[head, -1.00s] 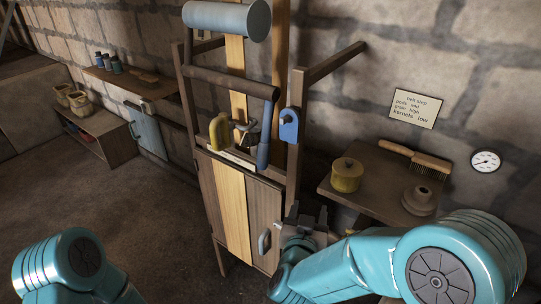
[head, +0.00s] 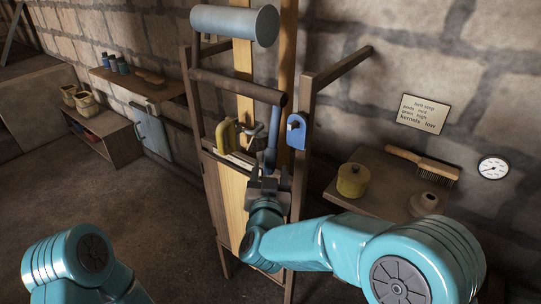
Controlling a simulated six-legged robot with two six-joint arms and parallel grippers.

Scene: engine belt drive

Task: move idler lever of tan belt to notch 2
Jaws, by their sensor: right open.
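A tan belt (head: 244,68) runs vertically over a grey roller (head: 237,24) on a wooden frame. A slim blue lever (head: 273,135) hangs below the right end of a dark brown roller (head: 240,86); I take it as the idler lever. Its lower end is close above my right gripper (head: 270,178), which is open and low in front of the frame. I cannot tell whether they touch. A blue bracket (head: 297,132) with a dark knob sits on the right post. I cannot make out notches. My left gripper is out of view.
A yellow part (head: 226,134) stands left of the lever. On the right a shelf (head: 379,190) holds a yellow pot (head: 353,180), a brush (head: 424,163) and a brown vessel (head: 424,203). A sign (head: 423,115) and a gauge (head: 493,167) are on the wall.

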